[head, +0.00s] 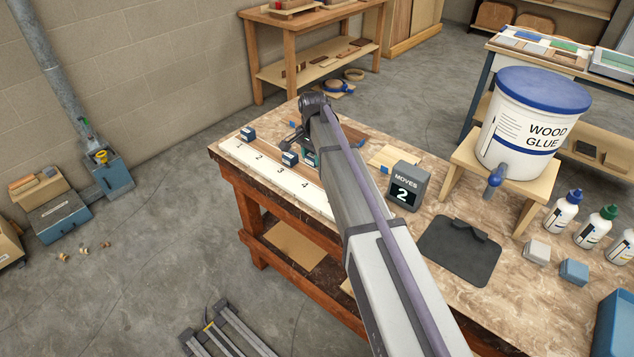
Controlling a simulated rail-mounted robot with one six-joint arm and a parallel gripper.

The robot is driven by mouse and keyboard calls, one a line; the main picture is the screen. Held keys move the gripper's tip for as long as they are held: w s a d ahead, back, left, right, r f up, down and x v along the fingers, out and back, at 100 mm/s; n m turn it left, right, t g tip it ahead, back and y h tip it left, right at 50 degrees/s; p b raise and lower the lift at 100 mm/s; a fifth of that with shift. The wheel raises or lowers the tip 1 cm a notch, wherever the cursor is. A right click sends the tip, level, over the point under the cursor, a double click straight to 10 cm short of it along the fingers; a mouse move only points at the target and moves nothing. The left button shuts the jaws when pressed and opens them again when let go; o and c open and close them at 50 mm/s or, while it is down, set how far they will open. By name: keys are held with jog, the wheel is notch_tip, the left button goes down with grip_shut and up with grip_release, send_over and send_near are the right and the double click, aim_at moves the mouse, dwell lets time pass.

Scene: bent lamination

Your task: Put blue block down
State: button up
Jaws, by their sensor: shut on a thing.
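A small block with a blue side and pale top (248,134) sits on the white numbered strip (268,170) near 1. A similar blue block (290,158) sits on the strip near 3. My gripper (306,141) is at the far end of my arm, over the strip around 3 and 4. It is shut on a blue-teal block (310,156), which shows only in part beside my arm and appears above the strip. My arm hides most of the jaws, the right part of that block and the strip's far end. I cannot tell the gap beneath the block.
A dark counter box reading MOVES 2 (407,186) stands right of my arm. Behind it lie thin wood sheets (392,158). A glue bucket (530,122) on a wooden stand, bottles, a black mat (459,250) and two blocks occupy the table's right side.

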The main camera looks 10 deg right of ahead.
aim_at(314, 176)
notch_tip(314, 176, down, 6)
jog(key=b, duration=0.4)
jog(key=shift+r, duration=0.3)
jog(key=shift+c, duration=0.5)
jog(key=shift+f, duration=0.3)
jog(key=o, duration=1.2)
jog(key=shift+r, duration=0.1)
jog(key=shift+o, duration=0.2)
notch_tip(314, 176, up, 13)
jog(key=p, duration=1.2)
jog(key=shift+p, duration=0.35)
jog(key=s+n, duration=1)
jog(key=s, duration=1.9)
jog(key=shift+s+f+n, duration=0.3)
jog(key=shift+f, duration=0.05)
